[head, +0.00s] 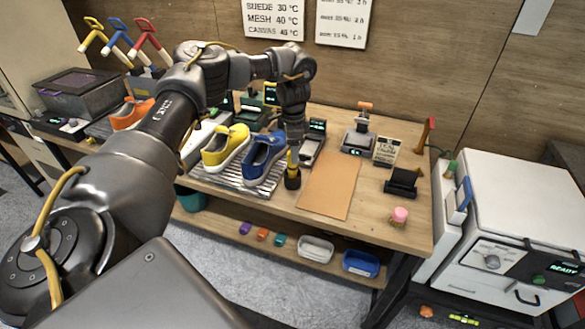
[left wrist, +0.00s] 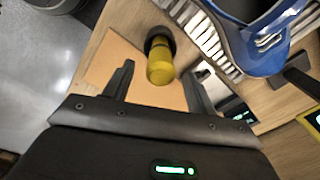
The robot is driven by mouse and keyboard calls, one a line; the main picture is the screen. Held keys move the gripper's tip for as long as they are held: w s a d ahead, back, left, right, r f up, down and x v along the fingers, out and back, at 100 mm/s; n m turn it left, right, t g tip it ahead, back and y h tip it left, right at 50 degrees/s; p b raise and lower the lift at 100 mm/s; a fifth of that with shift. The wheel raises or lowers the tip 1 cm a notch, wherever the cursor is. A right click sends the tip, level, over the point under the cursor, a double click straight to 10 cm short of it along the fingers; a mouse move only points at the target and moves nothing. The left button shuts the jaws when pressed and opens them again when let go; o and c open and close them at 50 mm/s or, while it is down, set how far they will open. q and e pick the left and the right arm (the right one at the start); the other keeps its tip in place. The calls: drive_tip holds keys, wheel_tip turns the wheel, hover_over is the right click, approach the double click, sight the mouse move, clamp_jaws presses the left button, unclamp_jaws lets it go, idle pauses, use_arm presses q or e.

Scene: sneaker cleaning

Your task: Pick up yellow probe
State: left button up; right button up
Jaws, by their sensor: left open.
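The yellow probe (head: 293,158) stands upright in a small black holder (head: 292,180) on the wooden workbench, right of the blue sneaker (head: 262,157). In the left wrist view the yellow probe (left wrist: 160,68) shows from above, with its black base (left wrist: 158,38) beyond it. My left gripper (head: 293,143) points down directly over it. In the left wrist view the open fingers (left wrist: 156,74) have the probe's top between or just beyond their tips. I see no contact. My right gripper is in neither view.
A yellow sneaker (head: 225,147) stands beside the blue one on a slatted rack (head: 205,178). A brown mat (head: 329,186) lies bare to the right. A pink-topped item (head: 399,216) and a black stand (head: 402,182) are farther right.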

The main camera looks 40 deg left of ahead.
sight(293, 168)
use_arm(q)
wheel_tip(293, 168, down, 5)
drive_tip(key=shift+s+a+r+p, duration=0.1)
drive_tip(key=shift+a+p, duration=0.05)
drive_tip(key=shift+p, duration=0.65)
drive_tip(key=c, duration=1.1)
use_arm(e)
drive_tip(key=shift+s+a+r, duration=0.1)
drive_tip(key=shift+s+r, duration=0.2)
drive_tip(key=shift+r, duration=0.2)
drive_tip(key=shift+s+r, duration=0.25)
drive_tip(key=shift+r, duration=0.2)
